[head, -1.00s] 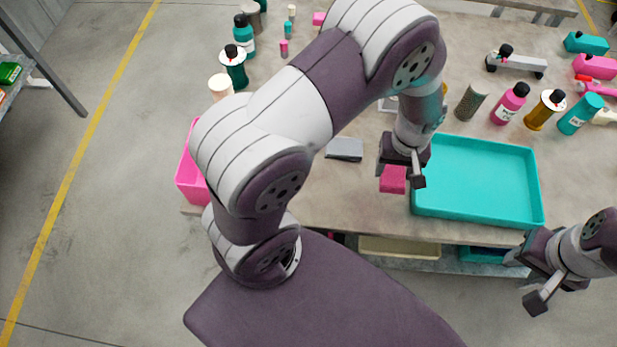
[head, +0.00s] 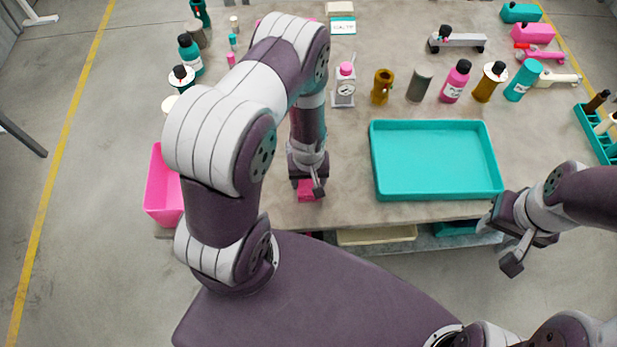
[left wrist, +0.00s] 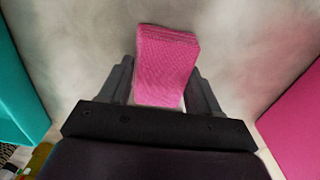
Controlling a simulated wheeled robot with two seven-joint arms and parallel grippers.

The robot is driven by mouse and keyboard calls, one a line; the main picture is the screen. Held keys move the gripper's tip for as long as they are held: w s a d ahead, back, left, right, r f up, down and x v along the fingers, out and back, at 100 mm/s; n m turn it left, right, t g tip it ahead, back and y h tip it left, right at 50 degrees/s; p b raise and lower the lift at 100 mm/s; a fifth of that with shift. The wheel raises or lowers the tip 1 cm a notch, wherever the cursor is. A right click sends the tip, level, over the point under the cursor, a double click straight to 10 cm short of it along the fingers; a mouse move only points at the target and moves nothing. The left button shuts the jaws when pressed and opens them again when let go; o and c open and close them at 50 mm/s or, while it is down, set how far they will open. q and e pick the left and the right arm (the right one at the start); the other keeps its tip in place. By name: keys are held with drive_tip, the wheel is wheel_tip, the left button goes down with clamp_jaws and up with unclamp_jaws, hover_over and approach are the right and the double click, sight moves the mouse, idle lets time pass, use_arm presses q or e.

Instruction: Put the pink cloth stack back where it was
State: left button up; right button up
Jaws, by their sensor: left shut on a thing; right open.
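The pink cloth stack (head: 306,190) is between the fingers of my left gripper (head: 309,183), near the table's front edge. In the left wrist view the folded pink cloth stack (left wrist: 167,62) sits between both dark fingers (left wrist: 160,88), its layered end pointing away. My left gripper is shut on it. I cannot tell whether the cloth touches the tabletop. My arm hides part of the table behind it. My right gripper (head: 503,243) is open and empty, off the table's front edge at the right.
A teal tray (head: 438,193) lies right of my left gripper. A pink bin (head: 162,190) stands at the table's left end. Bare tabletop (head: 345,185) lies between cloth and tray.

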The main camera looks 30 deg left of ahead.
use_arm(q)
drive_tip(key=shift+f, duration=0.15)
drive_tip(key=o, duration=1.2)
drive_tip(key=shift+d, duration=0.1)
wheel_tip(320, 180, up, 15)
drive_tip(key=m, duration=0.1)
wheel_tip(320, 180, up, 9)
drive_tip(key=m+t, duration=0.1)
drive_tip(key=m, duration=0.4)
hover_over(311, 182)
drive_tip(key=s+d, duration=0.2)
drive_tip(key=s, duration=0.2)
drive_tip(key=shift+a+r, duration=0.1)
drive_tip(key=shift+r, duration=0.1)
